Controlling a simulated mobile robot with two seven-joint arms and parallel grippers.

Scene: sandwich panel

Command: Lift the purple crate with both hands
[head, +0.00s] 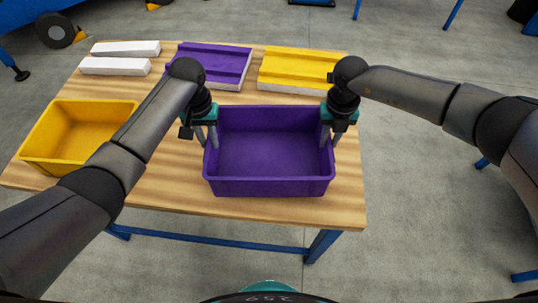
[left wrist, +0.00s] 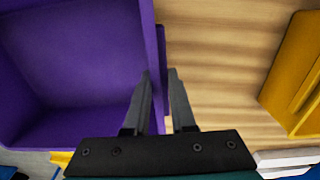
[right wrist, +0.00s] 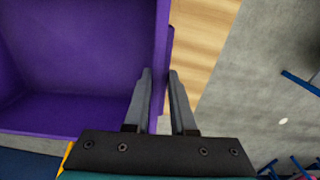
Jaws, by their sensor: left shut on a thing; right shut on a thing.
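The purple crate (head: 268,187) is an open, empty box on the front right part of the wooden table in the head view. My left gripper (head: 205,140) is shut on its left wall. In the left wrist view the fingers (left wrist: 160,80) sit on either side of the crate's wall (left wrist: 153,50). My right gripper (head: 332,138) is shut on the right wall. In the right wrist view its fingers (right wrist: 160,80) straddle that wall (right wrist: 162,45). The crate looks level; I cannot tell whether its bottom touches the table.
A yellow crate (head: 40,160) stands at the table's left, partly behind my left arm. A purple panel (head: 222,55), a yellow panel (head: 290,68) and two white bars (head: 125,49) lie at the back. The wooden table (head: 170,185) ends close to the purple crate's right and front.

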